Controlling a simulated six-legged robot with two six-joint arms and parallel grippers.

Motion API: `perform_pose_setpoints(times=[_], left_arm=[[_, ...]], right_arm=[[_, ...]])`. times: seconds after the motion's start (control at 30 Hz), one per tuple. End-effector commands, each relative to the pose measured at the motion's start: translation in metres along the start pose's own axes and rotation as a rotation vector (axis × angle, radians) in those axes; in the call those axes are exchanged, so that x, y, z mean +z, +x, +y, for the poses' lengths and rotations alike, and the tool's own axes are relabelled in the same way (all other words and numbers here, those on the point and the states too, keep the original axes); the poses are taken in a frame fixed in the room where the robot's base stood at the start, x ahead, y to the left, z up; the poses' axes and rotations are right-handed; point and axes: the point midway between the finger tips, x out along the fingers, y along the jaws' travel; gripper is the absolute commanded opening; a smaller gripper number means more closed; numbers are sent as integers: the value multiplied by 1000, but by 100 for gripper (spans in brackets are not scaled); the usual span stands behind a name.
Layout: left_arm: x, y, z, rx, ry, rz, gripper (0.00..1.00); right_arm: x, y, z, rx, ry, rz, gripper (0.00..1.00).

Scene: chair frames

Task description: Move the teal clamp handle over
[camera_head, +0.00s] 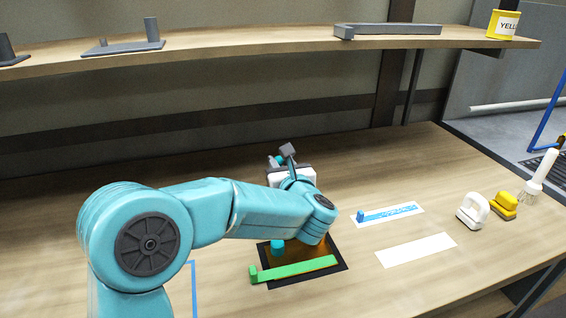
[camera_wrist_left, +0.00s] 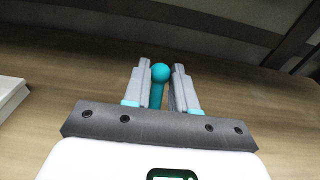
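A teal handle, a round ball on a short rod, shows between the two grey fingers of my left gripper in the left wrist view (camera_wrist_left: 160,74). The rod is close to the left finger, with a narrow gap to the right finger; its lower end is hidden. My left gripper (camera_wrist_left: 161,88) looks open around it. In the head view, my left gripper (camera_head: 280,158) is behind my forearm, over the table's middle, and a bit of teal (camera_head: 277,160) shows at its fingers. My right gripper is not in view.
A black-bordered mat (camera_head: 340,266) with a green bar (camera_head: 295,269) and a teal knob (camera_head: 277,247) lies in front. White strips, one with a blue piece (camera_head: 390,213), lie right, beside a white-handled tool (camera_head: 472,211), yellow tool (camera_head: 503,205) and whisk (camera_head: 541,176). A shelf (camera_head: 230,52) spans the back.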

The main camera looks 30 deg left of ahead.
Motion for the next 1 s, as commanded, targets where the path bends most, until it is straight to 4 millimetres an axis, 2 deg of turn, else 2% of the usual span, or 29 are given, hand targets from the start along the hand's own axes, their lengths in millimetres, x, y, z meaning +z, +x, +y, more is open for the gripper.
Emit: perform_pose_setpoints(times=[0.23, 0.67, 1.0], left_arm=[[-3, -3, 0, 0, 1, 5, 9], [5, -30, 0, -1, 1, 5, 9], [8, -32, 0, 0, 0, 3, 9]], right_arm=[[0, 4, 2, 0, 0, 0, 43], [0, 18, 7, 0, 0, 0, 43], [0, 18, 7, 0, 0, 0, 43]])
